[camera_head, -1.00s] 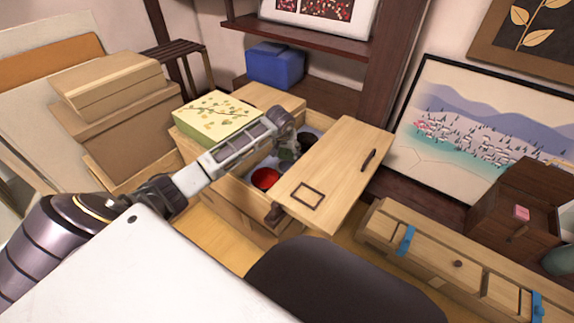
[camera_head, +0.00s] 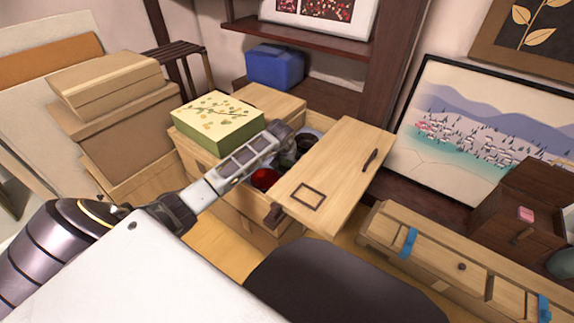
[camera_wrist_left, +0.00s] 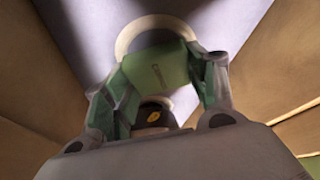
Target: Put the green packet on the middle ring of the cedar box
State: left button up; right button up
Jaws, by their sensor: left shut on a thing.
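The cedar box (camera_head: 240,213) stands open in the head view, with a red bowl (camera_head: 265,178) and a dark round bowl (camera_head: 305,143) inside. My left arm reaches over it, and its gripper (camera_head: 284,134) is at the opening, its fingertips hidden there. In the left wrist view, the gripper (camera_wrist_left: 160,72) is shut on the green packet (camera_wrist_left: 157,68). A pale ring (camera_wrist_left: 127,36) shows behind the packet; I cannot tell whether they touch. A dark round thing with a yellow mark (camera_wrist_left: 153,117) shows below the packet. My right gripper is out of view.
A wooden lid with a dark handle (camera_head: 345,165) lies at the right of the opening. A green patterned box (camera_head: 218,118) sits at the left. A blue bin (camera_head: 275,66) is behind. A long wooden case with blue straps (camera_head: 455,265) lies at the right.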

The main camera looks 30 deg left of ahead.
pick_arm(q)
jog(key=shift+f, duration=0.6)
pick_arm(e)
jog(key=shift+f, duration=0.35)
pick_arm(q)
jog(key=shift+f, duration=0.1)
jog(key=o, duration=0.8)
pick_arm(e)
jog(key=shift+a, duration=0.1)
pick_arm(q)
jog(key=shift+o, duration=0.2)
jog(key=shift+p+v, duration=0.3)
jog(key=shift+v, duration=0.8)
jog(key=p+v, duration=0.3)
jog(key=v, duration=0.7)
jog(key=shift+p, duration=0.3)
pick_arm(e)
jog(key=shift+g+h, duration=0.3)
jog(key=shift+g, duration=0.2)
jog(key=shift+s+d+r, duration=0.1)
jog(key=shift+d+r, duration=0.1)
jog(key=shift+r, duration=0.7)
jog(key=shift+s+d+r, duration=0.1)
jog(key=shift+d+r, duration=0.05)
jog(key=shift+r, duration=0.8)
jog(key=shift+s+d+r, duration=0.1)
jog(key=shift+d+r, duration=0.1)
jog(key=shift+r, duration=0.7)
pick_arm(q)
jog(key=shift+w, duration=0.1)
